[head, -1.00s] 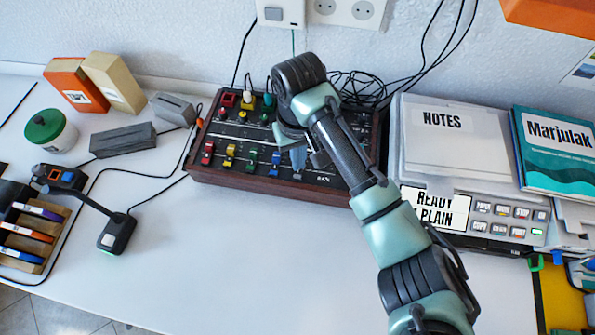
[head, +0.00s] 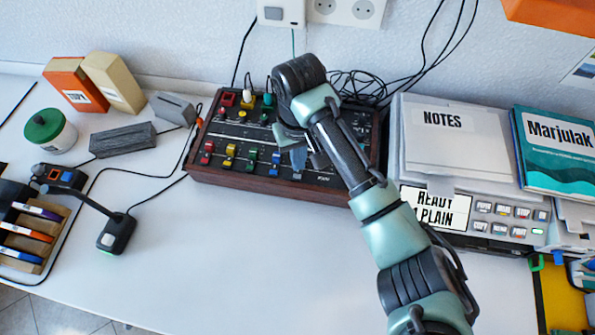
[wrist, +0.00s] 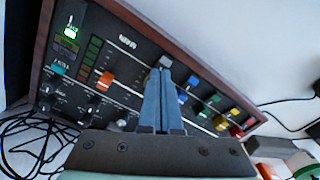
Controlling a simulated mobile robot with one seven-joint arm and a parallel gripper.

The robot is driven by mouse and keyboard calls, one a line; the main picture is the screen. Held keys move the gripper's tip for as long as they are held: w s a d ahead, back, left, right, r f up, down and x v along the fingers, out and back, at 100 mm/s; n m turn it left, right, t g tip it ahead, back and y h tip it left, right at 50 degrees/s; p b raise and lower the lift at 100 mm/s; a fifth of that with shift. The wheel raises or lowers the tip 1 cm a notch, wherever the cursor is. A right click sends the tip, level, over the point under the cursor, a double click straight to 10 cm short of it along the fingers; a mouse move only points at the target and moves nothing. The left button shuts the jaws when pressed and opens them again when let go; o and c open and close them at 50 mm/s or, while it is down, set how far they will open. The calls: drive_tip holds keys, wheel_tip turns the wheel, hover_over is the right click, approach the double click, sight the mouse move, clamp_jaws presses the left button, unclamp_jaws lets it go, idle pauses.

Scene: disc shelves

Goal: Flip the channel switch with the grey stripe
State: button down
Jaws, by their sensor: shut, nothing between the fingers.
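The mixer (head: 270,190) is a black panel in a dark wooden frame at the back of the desk. Along its front edge is a row of coloured channel switches: red (head: 207,150), yellow (head: 229,154), green (head: 252,158) and blue (head: 275,162). A grey piece (wrist: 165,61) at the end of that row, beside the blue one (wrist: 191,82), shows just past my fingertips in the wrist view. My gripper (wrist: 163,72) is shut and empty, its tips at or very near the grey piece. Whether they touch it is unclear. My arm covers the mixer's right part in the head view.
A gooseneck microphone (head: 116,232) and its cable lie left of the mixer. A grey device under papers marked NOTES (head: 442,119) stands close on the right. Loose black cables lie behind the mixer. The desk in front (head: 250,260) is clear.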

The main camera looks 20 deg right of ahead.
drive_tip(key=shift+f, duration=0.25)
drive_tip(key=shift+r, duration=0.1)
wheel_tip(320, 180, up, 7)
drive_tip(key=p, duration=0.7)
drive_tip(key=shift+p, duration=0.3)
idle(0.4)
